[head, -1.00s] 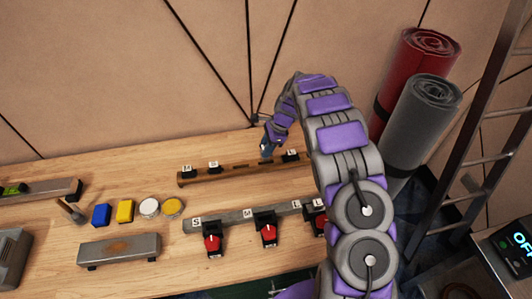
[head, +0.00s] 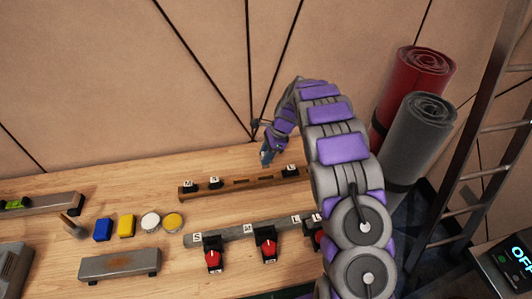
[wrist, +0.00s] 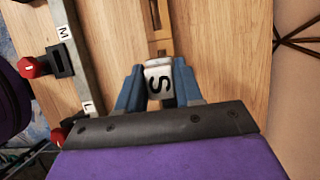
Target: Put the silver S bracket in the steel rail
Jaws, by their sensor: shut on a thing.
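In the wrist view my gripper (wrist: 159,88) has its blue fingers shut on the silver S bracket (wrist: 159,82), a pale block marked with a black S. In the head view my gripper (head: 266,157) is above and behind the wooden rail; the bracket cannot be made out there. The grey steel rail (head: 228,232) lies nearer the front of the bench, with S, M and L labels and black pieces with red knobs along it. Its right end is hidden behind my arm. It also shows at the left in the wrist view (wrist: 81,70).
The wooden rail (head: 222,189) holds black pieces labelled M, S and L and has dark slots. Blue (head: 103,229) and yellow (head: 126,227) blocks, round pieces and a grey bar (head: 119,265) are at left. Rolled mats (head: 415,140) and a ladder (head: 490,130) stand at right.

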